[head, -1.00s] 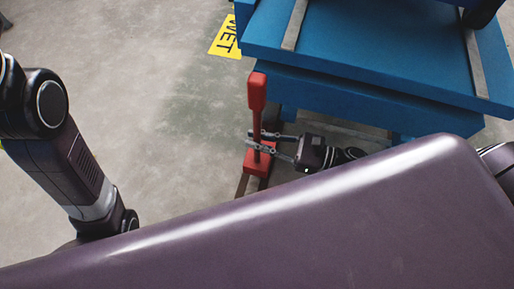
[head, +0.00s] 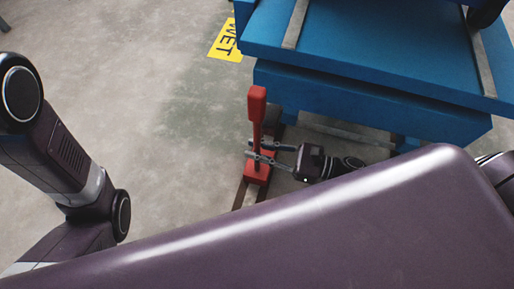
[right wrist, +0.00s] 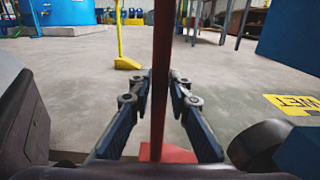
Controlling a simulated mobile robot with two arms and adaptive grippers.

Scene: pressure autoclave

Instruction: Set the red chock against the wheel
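The red chock (head: 258,172) has a tall upright handle with a thicker red grip on top. Its base is at a brown rail-like strip (head: 240,198) on the floor, left of the blue trolley (head: 360,95). My right gripper (head: 250,150) reaches in from the right with its fingers on both sides of the handle, and appears shut on it. The right wrist view shows the handle (right wrist: 162,60) between my fingertips. A dark wheel (right wrist: 262,143) stands at lower right there, apart from the handle. Contact under the chock is hidden. My left gripper is out of view.
A yellow WET sign (head: 226,40) lies on the floor beyond the trolley's left corner. The concrete floor left of the chock is clear. In the right wrist view, a yellow post (right wrist: 121,45) and a blue tank (right wrist: 68,14) stand farther back.

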